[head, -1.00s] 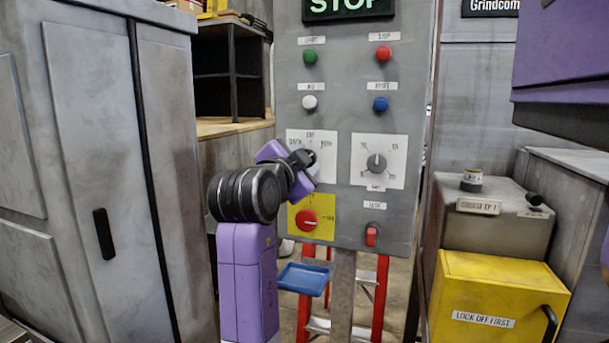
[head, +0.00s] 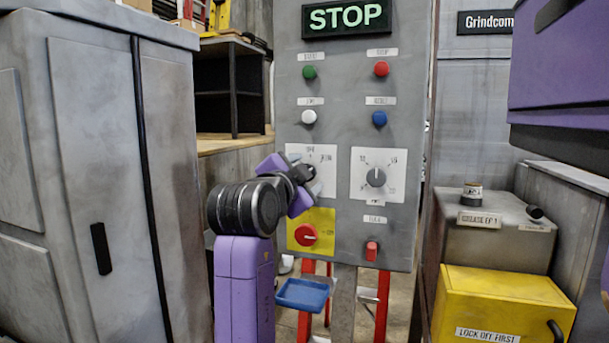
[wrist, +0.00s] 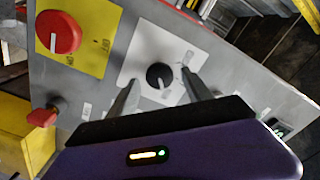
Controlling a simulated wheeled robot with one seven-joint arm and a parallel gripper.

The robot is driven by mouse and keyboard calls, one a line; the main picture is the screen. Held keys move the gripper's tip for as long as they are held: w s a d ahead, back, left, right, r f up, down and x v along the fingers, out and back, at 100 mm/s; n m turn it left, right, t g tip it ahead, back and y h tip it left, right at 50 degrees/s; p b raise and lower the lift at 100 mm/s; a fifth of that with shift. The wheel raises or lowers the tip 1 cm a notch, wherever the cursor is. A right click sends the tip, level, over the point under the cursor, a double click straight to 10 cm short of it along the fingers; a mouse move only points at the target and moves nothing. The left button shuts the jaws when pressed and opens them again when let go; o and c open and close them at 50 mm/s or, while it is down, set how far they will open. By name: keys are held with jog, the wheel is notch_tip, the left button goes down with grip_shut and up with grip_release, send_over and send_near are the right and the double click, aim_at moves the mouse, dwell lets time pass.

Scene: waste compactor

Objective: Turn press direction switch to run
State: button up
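The press direction switch is a dark knob (wrist: 160,76) on a white plate (head: 324,153) on the grey control panel. In the head view my gripper hides most of the knob. In the wrist view a pale pointer line on the knob points toward the bottom of the picture; the plate's markings are too small to read. My gripper (wrist: 160,80) is open, with one finger on each side of the knob. A gap shows on both sides, and I cannot tell how deep the fingers reach. In the head view the gripper (head: 301,173) is in front of the plate.
A red rotary switch (head: 306,235) on yellow sits just below. A grey dial (head: 376,177) and a red toggle (head: 371,251) are to the right. Coloured buttons and a lit STOP sign (head: 347,16) are above. A grey cabinet (head: 90,170) stands left, a yellow box (head: 505,305) right.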

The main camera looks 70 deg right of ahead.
jog(key=a, duration=0.7)
jog(key=shift+s+a+b, duration=0.3)
jog(key=shift+a+b, duration=0.1)
jog(key=shift+b, duration=0.05)
